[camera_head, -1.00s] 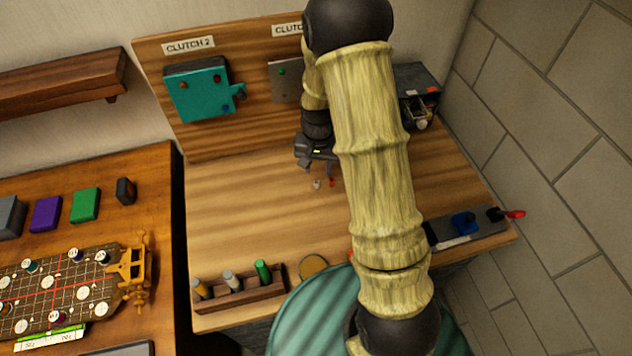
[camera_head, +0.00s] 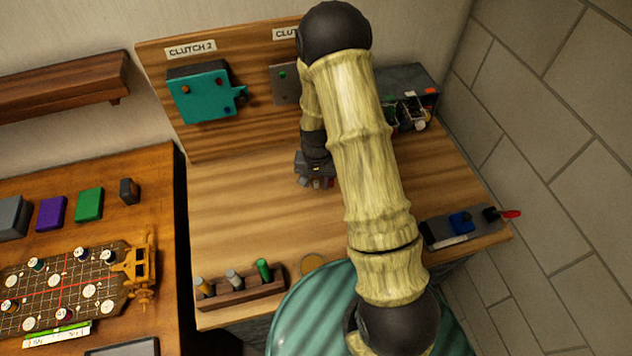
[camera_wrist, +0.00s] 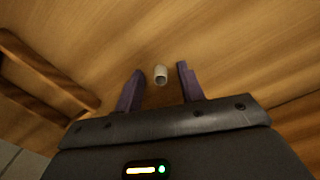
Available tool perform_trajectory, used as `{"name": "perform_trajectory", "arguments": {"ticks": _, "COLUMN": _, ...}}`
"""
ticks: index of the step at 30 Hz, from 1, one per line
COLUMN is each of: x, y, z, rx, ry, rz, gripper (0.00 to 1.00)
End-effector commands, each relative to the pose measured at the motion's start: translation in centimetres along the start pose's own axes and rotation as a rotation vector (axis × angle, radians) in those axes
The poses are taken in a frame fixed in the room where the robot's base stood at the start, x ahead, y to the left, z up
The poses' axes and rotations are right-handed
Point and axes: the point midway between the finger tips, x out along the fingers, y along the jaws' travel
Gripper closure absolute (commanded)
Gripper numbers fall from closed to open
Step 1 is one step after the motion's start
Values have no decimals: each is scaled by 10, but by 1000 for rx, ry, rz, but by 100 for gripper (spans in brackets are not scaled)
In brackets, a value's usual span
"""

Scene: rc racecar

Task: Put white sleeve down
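The white sleeve (camera_wrist: 160,75) is a short hollow cylinder. In the wrist view it shows against the wooden bench, between the fingertips, with a gap to each finger. My gripper (camera_wrist: 160,69) is open, its two purple fingers spread on either side of the sleeve. In the head view my gripper (camera_head: 316,182) is low over the middle of the bench (camera_head: 235,210), below the clutch panel. The sleeve is small there and hard to tell from the fingertips.
A wooden rack (camera_head: 240,289) with several coloured cylinders stands at the bench's front left. A teal clutch box (camera_head: 205,95) hangs on the back panel. A grey bin (camera_head: 412,80) is at the back right, a tool tray (camera_head: 465,229) at the front right.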

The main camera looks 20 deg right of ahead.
Motion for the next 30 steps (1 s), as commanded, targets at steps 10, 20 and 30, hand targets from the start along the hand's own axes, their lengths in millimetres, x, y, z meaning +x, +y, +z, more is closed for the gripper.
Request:
{"name": "perform_trajectory", "arguments": {"ticks": 10, "x": 0, "y": 0, "z": 0, "rx": 0, "ry": 1, "rz": 0, "gripper": 61}}
{"name": "perform_trajectory", "arguments": {"ticks": 20, "x": 0, "y": 0, "z": 0, "rx": 0, "ry": 0, "rz": 0, "gripper": 91}}
{"name": "perform_trajectory", "arguments": {"ticks": 30, "x": 0, "y": 0, "z": 0, "rx": 0, "ry": 0, "rz": 0, "gripper": 100}}
